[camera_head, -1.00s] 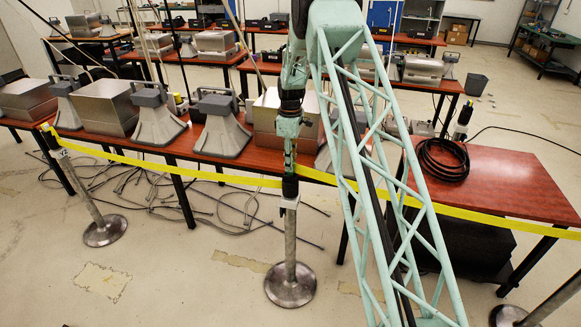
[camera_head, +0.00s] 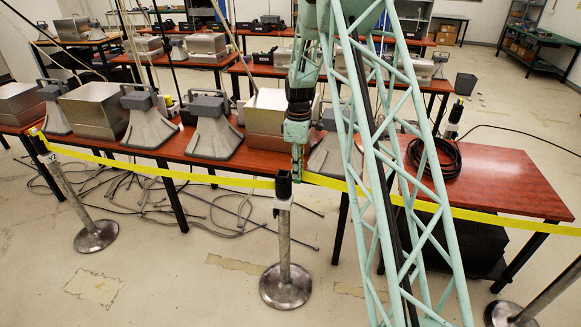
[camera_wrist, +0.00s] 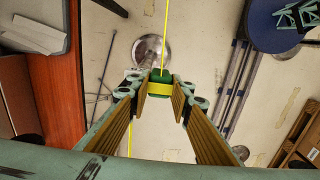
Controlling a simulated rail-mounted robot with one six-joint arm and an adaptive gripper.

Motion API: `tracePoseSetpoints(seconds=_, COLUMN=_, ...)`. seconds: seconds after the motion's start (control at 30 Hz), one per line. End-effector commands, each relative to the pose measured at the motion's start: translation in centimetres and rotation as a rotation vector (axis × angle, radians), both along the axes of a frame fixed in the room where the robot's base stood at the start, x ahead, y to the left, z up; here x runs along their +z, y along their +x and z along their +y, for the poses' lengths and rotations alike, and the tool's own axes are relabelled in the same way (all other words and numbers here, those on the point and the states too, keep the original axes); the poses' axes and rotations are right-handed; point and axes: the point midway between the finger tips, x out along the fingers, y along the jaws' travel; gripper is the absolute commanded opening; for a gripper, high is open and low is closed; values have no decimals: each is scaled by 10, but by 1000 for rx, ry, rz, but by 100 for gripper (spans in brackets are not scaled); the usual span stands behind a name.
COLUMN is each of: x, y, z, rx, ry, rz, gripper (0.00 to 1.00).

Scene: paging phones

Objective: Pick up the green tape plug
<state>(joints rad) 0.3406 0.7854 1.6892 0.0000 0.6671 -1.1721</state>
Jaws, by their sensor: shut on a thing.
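The green tape plug (camera_wrist: 160,76) sits between my fingertips in the wrist view, with a yellow band across it. My gripper (camera_wrist: 160,92) is shut on it. In the head view my gripper (camera_head: 297,170) points down beside the black top of the middle post (camera_head: 284,240), slightly right of it. The plug is too small and covered to make out clearly there. Yellow tape (camera_head: 420,203) runs from my fingertips to the right. Another stretch of yellow tape (camera_head: 170,172) reaches the post from the left.
A long red table (camera_head: 165,150) with grey horn-shaped phones (camera_head: 212,130) and metal boxes (camera_head: 97,110) stands behind the tape. A red side table (camera_head: 490,180) carries a coiled black cable (camera_head: 435,158). More posts stand at left (camera_head: 80,205) and lower right (camera_head: 545,300). Front floor is open.

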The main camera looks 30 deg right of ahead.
Motion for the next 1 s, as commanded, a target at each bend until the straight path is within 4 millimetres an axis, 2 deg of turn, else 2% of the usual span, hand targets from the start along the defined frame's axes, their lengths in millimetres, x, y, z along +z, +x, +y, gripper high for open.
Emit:
tracePoseSetpoints(seconds=0.2, x=3, y=-33, z=-5, rx=-2, ry=0, rz=0, gripper=9)
tracePoseSetpoints(seconds=0.4, x=5, y=-50, z=-7, rx=-1, ry=0, rz=0, gripper=9)
tracePoseSetpoints(seconds=0.6, x=5, y=-57, z=-8, rx=-1, ry=0, rz=0, gripper=9)
tracePoseSetpoints(seconds=1.0, x=5, y=-58, z=-8, rx=-1, ry=0, rz=0, gripper=9)
